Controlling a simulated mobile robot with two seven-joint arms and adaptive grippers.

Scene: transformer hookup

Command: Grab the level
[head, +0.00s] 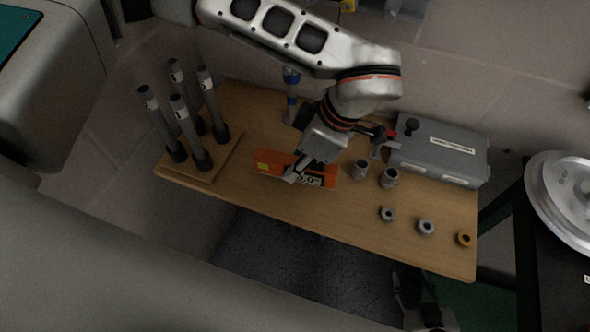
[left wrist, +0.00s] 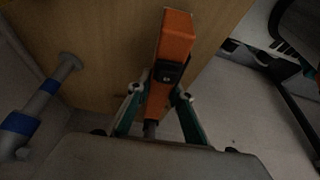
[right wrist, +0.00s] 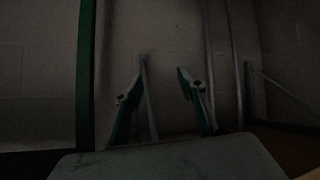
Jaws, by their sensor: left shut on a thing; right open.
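The level (head: 268,167) is an orange bar with a lit display reading at its right end. It is over the wooden table near the front edge; I cannot tell whether it touches the tabletop. My left gripper (head: 297,172) comes down from above and is shut on the level near its middle, hiding part of it. In the left wrist view the orange level (left wrist: 173,45) sits between the two fingers of my left gripper (left wrist: 160,95). My right gripper (right wrist: 163,85) is open and empty in the right wrist view, facing a plain wall.
The wooden table (head: 240,205) holds a stand with several dark upright rods (head: 185,120) at left. A grey box (head: 440,150) stands at the back right. Two grey cylinders (head: 360,170) and small ring parts (head: 426,227) lie right of the level. A blue-banded post (head: 291,95) stands behind.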

